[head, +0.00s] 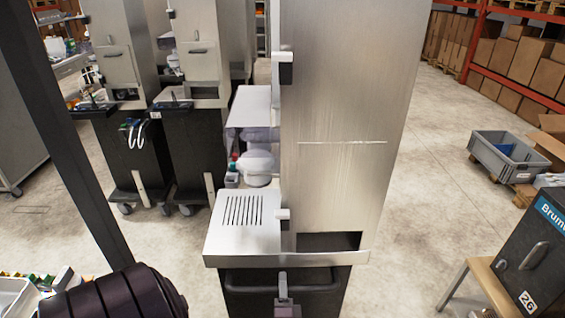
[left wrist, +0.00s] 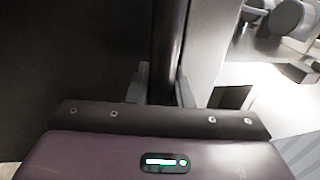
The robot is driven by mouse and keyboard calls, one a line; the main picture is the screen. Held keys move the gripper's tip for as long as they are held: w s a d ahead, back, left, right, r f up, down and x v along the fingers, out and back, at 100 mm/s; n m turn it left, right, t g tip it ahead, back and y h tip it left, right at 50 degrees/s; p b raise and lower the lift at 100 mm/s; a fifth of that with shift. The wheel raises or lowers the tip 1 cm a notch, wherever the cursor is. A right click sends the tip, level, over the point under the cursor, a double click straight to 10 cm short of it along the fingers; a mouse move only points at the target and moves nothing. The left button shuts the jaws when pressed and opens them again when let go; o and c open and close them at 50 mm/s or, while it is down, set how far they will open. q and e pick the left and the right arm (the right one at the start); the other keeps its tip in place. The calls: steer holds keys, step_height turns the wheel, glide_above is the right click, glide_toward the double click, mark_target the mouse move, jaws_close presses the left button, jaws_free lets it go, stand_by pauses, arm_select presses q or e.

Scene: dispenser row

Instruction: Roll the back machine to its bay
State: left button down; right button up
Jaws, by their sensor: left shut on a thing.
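A tall steel machine (head: 345,110) on a black base stands close in front of me in the head view. A slotted steel shelf (head: 243,222) sticks out on its left. A dark bar handle (head: 245,280) runs across the front of the base. My left gripper (head: 286,302) is at this handle, at the bottom edge of the head view. In the left wrist view its two grey fingers (left wrist: 162,88) are shut on either side of the dark bar (left wrist: 167,45). The machine's wheels and its bay cannot be made out. My right gripper is not in view.
Two similar machines (head: 112,70) (head: 200,60) on casters stand behind at the left. At the right are a grey crate (head: 507,158) and a dark box (head: 535,255) on a wooden stand (head: 485,285). Open floor (head: 425,180) lies between the machine and these. Racks (head: 490,45) stand behind.

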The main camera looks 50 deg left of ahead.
arm_select(q)
steer(key=shift+s+d+f, duration=0.15)
steer(key=shift+d, duration=0.1)
steer(key=c, duration=1.6)
jaws_free()
steer(key=o, duration=0.3)
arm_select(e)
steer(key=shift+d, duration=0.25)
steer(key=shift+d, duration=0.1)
